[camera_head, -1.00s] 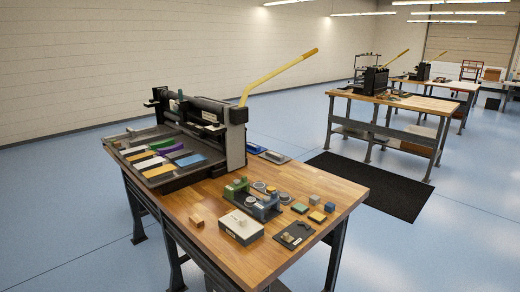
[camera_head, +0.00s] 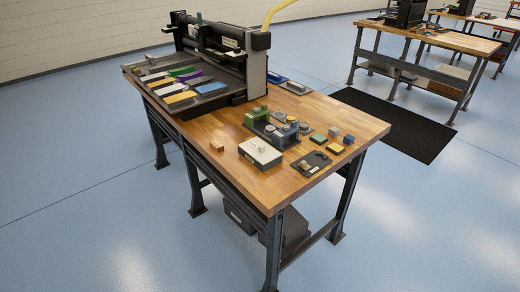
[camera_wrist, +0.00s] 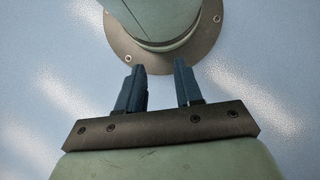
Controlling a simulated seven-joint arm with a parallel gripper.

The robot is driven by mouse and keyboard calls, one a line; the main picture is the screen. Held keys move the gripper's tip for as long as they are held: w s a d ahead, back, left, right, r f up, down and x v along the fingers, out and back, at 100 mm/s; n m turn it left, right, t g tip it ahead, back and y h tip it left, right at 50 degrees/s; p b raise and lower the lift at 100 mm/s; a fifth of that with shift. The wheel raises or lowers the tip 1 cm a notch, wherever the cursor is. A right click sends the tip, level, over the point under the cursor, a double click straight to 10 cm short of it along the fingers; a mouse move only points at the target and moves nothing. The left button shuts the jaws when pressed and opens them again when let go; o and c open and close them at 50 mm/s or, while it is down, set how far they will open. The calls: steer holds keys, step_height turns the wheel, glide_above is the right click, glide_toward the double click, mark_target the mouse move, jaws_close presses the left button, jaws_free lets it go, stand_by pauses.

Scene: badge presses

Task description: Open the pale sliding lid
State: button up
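A small box with a pale, near-white lid (camera_head: 260,151) sits on the wooden workbench, towards its near edge. The lid lies on top and looks shut; a small knob or tab shows on it, too small to tell its shape. A label shows on the box's front side. My gripper (camera_wrist: 160,82) shows only in the wrist view, with two dark blue fingers apart and nothing between them. It points at the floor and part of my own body, far from the box. The head view does not show it.
Behind the box stands a green and dark press fixture (camera_head: 273,128). A small wooden block (camera_head: 217,146) lies to its left, a dark plate (camera_head: 311,164) to its right. Small coloured blocks (camera_head: 334,149) lie further right. A large press (camera_head: 222,55) with a card tray fills the far left.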

steer(key=shift+o, duration=0.7)
steer(key=shift+w, duration=0.2)
steer(key=shift+o, duration=0.3)
steer(key=w+a+n+t+h, duration=0.1)
steer(key=w+a+t, duration=0.2)
steer(key=w, duration=1)
steer(key=shift+w+a+r, duration=0.2)
steer(key=shift+a+r, duration=0.2)
steer(key=shift+a, duration=0.8)
steer(key=w+a+r+n+t, duration=0.15)
steer(key=w+a+r, duration=0.25)
steer(key=w+a, duration=0.45)
steer(key=w+a+r+n+t+y, duration=0.1)
steer(key=w+a+r+t, duration=0.2)
steer(key=w+a+r, duration=0.35)
steer(key=w+a+r+n+t, duration=0.1)
steer(key=w+a+r+t, duration=0.1)
steer(key=w+a, duration=0.75)
steer(key=w+a+r+n, duration=0.4)
steer(key=w+a+r, duration=0.2)
steer(key=a+r, duration=0.55)
steer(key=w+a+r+n, duration=0.45)
steer(key=a+r, duration=0.45)
steer(key=a, duration=0.6)
step_height(320, 180, up, 31)
steer(key=m+g, duration=0.3)
steer(key=m, duration=0.1)
glide_above(262, 146)
step_height(262, 146, down, 13)
steer(key=shift+r, duration=0.2)
